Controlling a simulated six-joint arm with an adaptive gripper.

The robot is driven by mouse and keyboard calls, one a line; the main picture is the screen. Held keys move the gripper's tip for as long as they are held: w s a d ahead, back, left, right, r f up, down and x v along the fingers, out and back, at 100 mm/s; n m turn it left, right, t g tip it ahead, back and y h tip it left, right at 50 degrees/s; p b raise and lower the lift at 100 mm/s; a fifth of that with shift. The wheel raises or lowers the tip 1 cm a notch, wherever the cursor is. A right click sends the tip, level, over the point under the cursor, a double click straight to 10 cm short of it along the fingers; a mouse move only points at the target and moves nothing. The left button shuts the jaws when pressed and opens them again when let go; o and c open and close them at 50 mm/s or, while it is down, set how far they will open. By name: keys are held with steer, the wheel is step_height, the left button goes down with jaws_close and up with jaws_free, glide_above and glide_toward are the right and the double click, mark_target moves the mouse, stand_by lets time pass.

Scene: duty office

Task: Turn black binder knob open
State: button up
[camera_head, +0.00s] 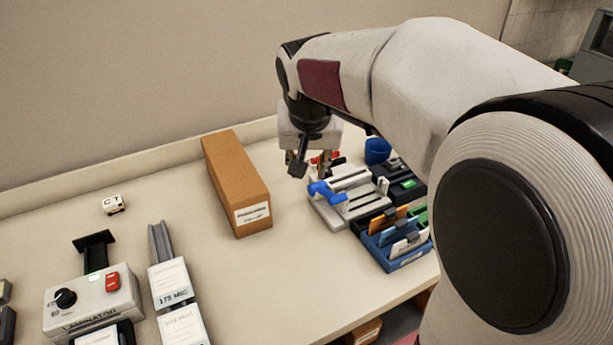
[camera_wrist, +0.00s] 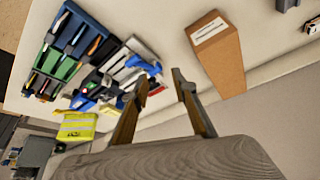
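A pale grey desktop device (camera_head: 354,203) with a blue lever (camera_head: 322,191), which may be the binder, stands right of the brown box; it also shows in the wrist view (camera_wrist: 122,66). I cannot pick out a black knob on it. A round black knob (camera_head: 65,298) shows on the front of the laminator (camera_head: 106,304) at lower left. My gripper (camera_head: 311,166) points down above the back of the desk, just behind and left of the blue lever. In the wrist view my gripper (camera_wrist: 161,78) has its fingers apart with nothing between them.
A long brown box (camera_head: 232,180) stands left of my gripper. A blue cup (camera_head: 377,151) and a blue card tray (camera_head: 392,262) stand to the right.

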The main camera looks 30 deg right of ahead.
steer(key=shift+n, duration=0.5)
steer(key=shift+s+a+r, duration=0.15)
steer(key=shift+s+a, duration=0.25)
steer(key=shift+s, duration=0.25)
steer(key=shift+s+a+r, duration=0.15)
steer(key=shift+s+a, duration=0.2)
steer(key=shift+s, duration=0.25)
steer(key=shift+s+a+r, duration=0.15)
steer(key=shift+s+a, duration=0.25)
steer(key=shift+s, duration=0.25)
